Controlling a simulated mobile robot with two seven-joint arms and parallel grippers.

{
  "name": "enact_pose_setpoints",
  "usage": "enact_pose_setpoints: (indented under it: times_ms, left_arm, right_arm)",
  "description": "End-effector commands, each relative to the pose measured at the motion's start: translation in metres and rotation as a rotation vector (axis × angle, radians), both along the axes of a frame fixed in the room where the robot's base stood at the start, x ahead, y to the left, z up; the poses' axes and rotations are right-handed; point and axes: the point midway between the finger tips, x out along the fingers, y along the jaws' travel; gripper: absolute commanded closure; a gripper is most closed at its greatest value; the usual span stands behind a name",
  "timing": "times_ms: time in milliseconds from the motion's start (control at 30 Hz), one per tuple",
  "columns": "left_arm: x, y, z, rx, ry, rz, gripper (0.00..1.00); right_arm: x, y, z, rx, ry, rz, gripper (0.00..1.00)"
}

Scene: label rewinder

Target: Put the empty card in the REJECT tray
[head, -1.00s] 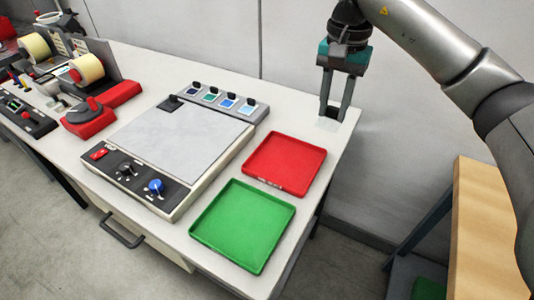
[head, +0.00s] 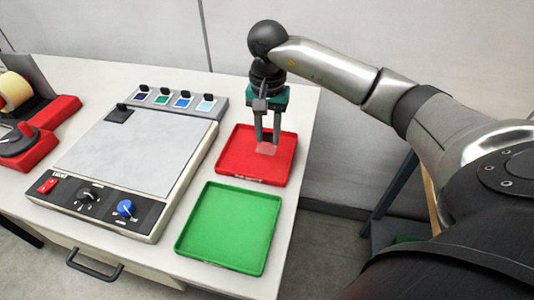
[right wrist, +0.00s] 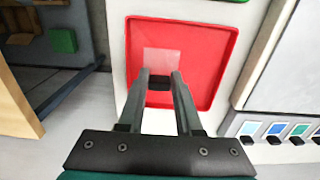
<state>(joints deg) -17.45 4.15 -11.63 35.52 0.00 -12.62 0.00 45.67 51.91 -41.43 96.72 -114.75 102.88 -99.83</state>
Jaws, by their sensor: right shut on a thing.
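My right gripper (head: 267,140) is over the red tray (head: 236,165), pointing down. It is shut on a small translucent card (head: 266,149), which looks pale pink against the red. In the right wrist view the card (right wrist: 161,60) extends past the fingertips (right wrist: 160,80) over the red tray (right wrist: 205,55). I cannot tell whether the card touches the tray floor. The lettering on the red tray's front rim is too small to read. My left gripper is not in view.
A green tray (head: 228,228) lies in front of the red tray. Left of both is a light panel unit (head: 135,150) with knobs. Behind it a grey rack (head: 180,103) holds several coloured cards with black clips. Red-based rewinder parts (head: 28,145) stand at far left.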

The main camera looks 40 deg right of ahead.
Motion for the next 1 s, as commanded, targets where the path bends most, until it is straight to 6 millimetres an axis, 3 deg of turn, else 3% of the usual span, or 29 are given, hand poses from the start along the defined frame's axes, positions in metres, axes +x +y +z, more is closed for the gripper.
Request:
enact_pose_setpoints:
  times_ms: [33, 333, 533, 900, 933, 1000]
  left_arm:
    - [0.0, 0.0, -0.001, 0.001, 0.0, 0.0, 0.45]
    - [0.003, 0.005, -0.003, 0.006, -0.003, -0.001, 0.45]
    - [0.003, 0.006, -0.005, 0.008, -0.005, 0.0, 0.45]
    - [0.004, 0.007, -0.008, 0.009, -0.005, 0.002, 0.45]
    - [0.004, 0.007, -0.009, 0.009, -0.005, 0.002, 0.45]
    - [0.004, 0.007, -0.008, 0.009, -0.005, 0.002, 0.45]
  right_arm:
    - [0.0, 0.0, -0.01, 0.0, 0.001, 0.0, 0.97]
    - [0.0, 0.0, -0.034, 0.001, 0.002, 0.001, 0.97]
    - [0.0, 0.001, -0.064, 0.001, 0.001, 0.0, 0.97]
    - [0.0, 0.0, -0.069, -0.001, -0.002, 0.0, 0.97]
    - [0.0, 0.0, -0.07, 0.0, -0.001, 0.0, 0.65]
    - [0.0, 0.0, -0.069, 0.0, -0.001, 0.0, 0.57]
